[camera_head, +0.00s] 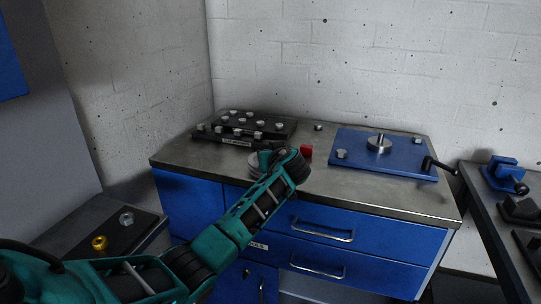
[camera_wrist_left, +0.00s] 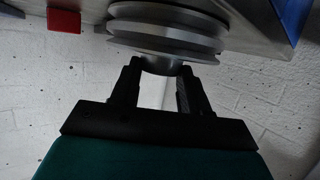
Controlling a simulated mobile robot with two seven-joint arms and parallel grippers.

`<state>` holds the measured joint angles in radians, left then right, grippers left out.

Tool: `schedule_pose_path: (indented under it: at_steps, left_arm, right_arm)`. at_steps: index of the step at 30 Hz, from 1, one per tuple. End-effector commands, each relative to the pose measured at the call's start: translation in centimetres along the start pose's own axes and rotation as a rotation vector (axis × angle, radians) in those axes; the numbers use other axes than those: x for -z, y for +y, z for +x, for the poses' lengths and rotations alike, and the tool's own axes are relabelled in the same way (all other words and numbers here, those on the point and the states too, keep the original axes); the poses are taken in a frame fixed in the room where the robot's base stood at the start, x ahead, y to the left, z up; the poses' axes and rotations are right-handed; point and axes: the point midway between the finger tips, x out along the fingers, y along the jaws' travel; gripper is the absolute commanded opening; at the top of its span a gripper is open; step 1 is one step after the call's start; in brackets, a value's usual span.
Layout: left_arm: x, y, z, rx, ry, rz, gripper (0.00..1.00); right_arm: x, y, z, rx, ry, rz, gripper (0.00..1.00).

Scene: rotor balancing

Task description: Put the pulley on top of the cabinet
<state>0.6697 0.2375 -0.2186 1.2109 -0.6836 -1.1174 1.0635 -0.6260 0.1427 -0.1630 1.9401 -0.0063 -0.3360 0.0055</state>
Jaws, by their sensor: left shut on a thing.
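The pulley (camera_wrist_left: 168,38) is a grey metal wheel with stacked grooved rims and a short hub. My left gripper (camera_wrist_left: 160,72) is shut on the hub in the left wrist view. In the head view the pulley (camera_head: 256,163) shows only partly, behind the end of my left arm. It is at the cabinet top (camera_head: 335,180), a grey metal surface over blue drawers, towards its left half. I cannot tell whether it touches the surface. The gripper's fingers are hidden behind the arm in the head view. My right gripper is not in view.
On the cabinet top stand a black tray of bolts (camera_head: 270,132) at the back left, a red block (camera_head: 306,152) close to the pulley, and a blue plate (camera_head: 400,163) with a metal spindle (camera_head: 379,142) at the right. A side bench (camera_head: 490,215) stands at the right.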

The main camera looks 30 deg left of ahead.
Motion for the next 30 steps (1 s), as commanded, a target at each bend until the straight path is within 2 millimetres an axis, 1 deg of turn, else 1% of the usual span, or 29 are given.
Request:
schedule_pose_path:
  at_steps: [2, 3, 10, 20, 23, 26, 30]
  left_arm:
    - [0.1, 0.1, 0.0, -0.002, 0.008, -0.003, 0.00]
    - [-0.2, 0.0, 0.1, 0.000, 0.000, 0.000, 0.48]
    - [-0.1, 0.0, 0.0, 0.000, 0.000, 0.000, 0.70]
    - [0.2, 0.0, -0.1, 0.000, 0.000, 0.000, 0.71]
    - [0.0, 0.1, -1.0, -0.001, -0.001, -0.001, 0.71]
    - [0.0, 0.1, -2.4, -0.002, -0.001, -0.001, 0.71]
    - [0.0, 0.1, -5.1, -0.003, -0.001, -0.001, 0.71]
  right_arm:
    - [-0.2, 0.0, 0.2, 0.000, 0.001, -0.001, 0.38]
    - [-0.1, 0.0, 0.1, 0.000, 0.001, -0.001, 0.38]
    - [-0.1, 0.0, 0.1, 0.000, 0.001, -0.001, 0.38]
    - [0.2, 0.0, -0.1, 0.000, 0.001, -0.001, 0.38]
    - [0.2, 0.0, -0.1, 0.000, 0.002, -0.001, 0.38]
    - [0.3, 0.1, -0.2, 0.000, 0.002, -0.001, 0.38]
    - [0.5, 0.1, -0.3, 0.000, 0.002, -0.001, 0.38]
